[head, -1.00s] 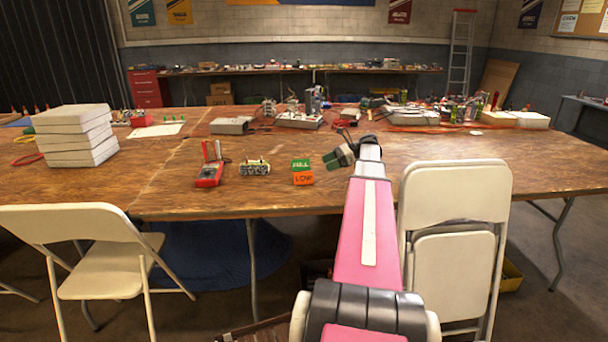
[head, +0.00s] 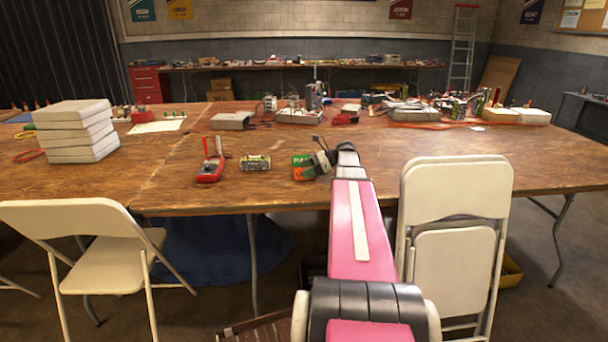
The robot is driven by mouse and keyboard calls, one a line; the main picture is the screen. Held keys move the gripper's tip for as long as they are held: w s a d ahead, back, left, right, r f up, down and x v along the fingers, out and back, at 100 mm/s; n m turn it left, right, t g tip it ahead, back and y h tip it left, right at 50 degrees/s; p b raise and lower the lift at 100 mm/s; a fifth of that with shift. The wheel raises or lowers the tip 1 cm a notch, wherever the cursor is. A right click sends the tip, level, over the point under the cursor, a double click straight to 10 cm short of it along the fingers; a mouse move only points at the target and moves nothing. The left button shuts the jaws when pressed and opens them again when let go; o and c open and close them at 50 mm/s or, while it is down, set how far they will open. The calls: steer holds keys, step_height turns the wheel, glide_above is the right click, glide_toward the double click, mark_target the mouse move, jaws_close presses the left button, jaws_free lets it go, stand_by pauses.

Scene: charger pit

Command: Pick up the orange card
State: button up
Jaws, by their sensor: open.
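The orange card (head: 298,174) lies near the front edge of the wooden table, left of my arm. A green card (head: 300,159) lies directly behind it.
A red meter (head: 211,168) and a small circuit board (head: 256,162) lie left of the cards. White stacked boxes (head: 72,130) stand farther left. Equipment, including a grey box (head: 232,121), lines the table's back. Folding chairs (head: 455,235) stand in front.

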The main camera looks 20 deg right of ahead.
steer(key=c, duration=1.1)
